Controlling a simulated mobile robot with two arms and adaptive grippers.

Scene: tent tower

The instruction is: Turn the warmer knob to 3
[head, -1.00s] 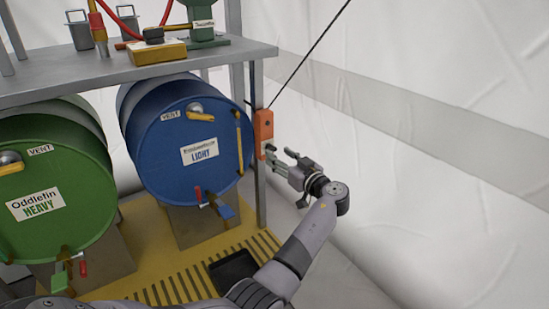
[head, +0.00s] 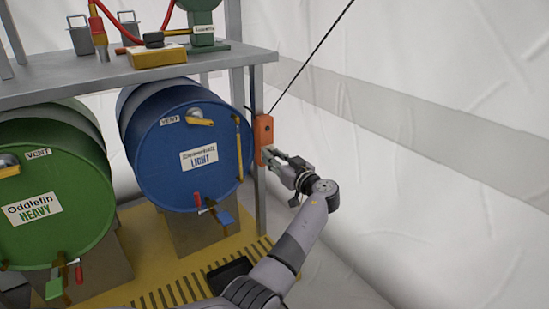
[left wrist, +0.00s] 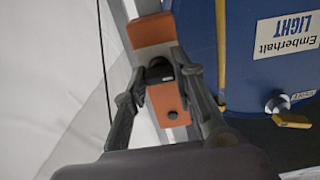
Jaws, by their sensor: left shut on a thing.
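The warmer is an orange box (head: 264,130) fixed to the grey upright post at the right of the blue drum. It also shows in the left wrist view (left wrist: 151,31), with a dark knob (left wrist: 158,71) on its face. My left gripper (head: 269,154) reaches the lower part of the box from the right. In the left wrist view its two fingers (left wrist: 160,79) close around the knob from both sides. The knob is hidden behind the fingers in the head view. I cannot read any numbers or the knob's setting. My right gripper is not in view.
A blue drum (head: 190,130) marked LIGHT, with a vent and a tap, stands left of the box. A green drum (head: 60,180) is further left. A grey shelf (head: 110,80) runs above them. A thin black cable rises from the box. White tent wall fills the right.

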